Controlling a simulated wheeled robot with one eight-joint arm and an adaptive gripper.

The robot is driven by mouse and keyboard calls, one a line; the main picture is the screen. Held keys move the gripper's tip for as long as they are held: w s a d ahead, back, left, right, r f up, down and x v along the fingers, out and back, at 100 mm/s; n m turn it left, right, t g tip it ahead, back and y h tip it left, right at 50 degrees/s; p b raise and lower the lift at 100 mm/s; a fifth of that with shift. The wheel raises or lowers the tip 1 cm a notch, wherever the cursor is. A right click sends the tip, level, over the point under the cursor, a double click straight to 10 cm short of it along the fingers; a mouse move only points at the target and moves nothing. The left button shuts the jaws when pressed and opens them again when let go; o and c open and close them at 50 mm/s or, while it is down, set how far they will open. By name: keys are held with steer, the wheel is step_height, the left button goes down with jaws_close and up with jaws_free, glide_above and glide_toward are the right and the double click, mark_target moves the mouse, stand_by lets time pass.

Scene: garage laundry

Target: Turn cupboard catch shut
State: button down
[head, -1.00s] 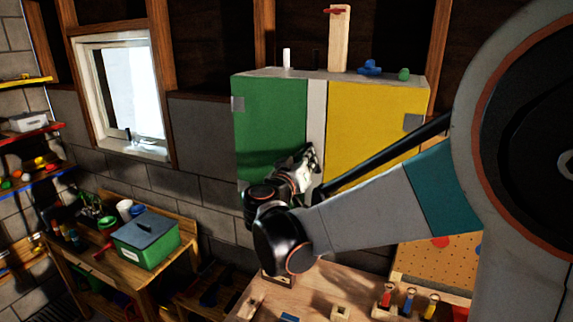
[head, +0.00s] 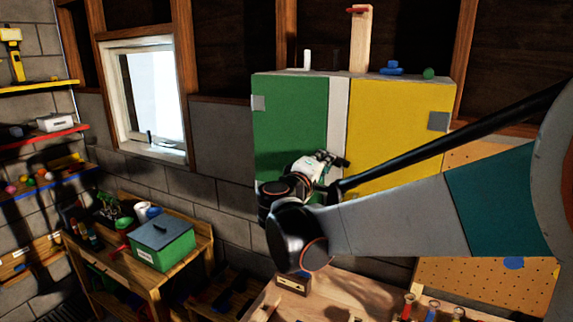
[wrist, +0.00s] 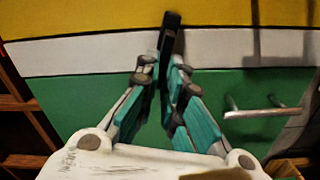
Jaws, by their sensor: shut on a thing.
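The cupboard has a green door (head: 290,120) on the left, a pale strip (head: 338,110) in the middle and a yellow door (head: 400,130) on the right. Both doors look flush with the front. My gripper (head: 332,161) is at the lower part of the pale strip. In the wrist view, its fingers (wrist: 163,78) are closed around the near end of the black catch (wrist: 171,35). The catch lies across the pale strip, and its far end overlaps the yellow door. The gripped end is partly hidden by the fingers.
A metal handle (wrist: 262,110) stands out from the green door, right of my fingers in the wrist view. A wooden post (head: 361,40) and small items stand on the cupboard top. A workbench (head: 335,292) with small objects is below my arm.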

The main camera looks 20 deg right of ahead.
steer(key=shift+f+n+b, duration=0.25)
steer(key=shift+n+b, duration=0.2)
steer(key=shift+n, duration=1.05)
steer(key=c, duration=1.7)
jaws_free()
steer(key=shift+a, duration=0.1)
steer(key=v, duration=1.2)
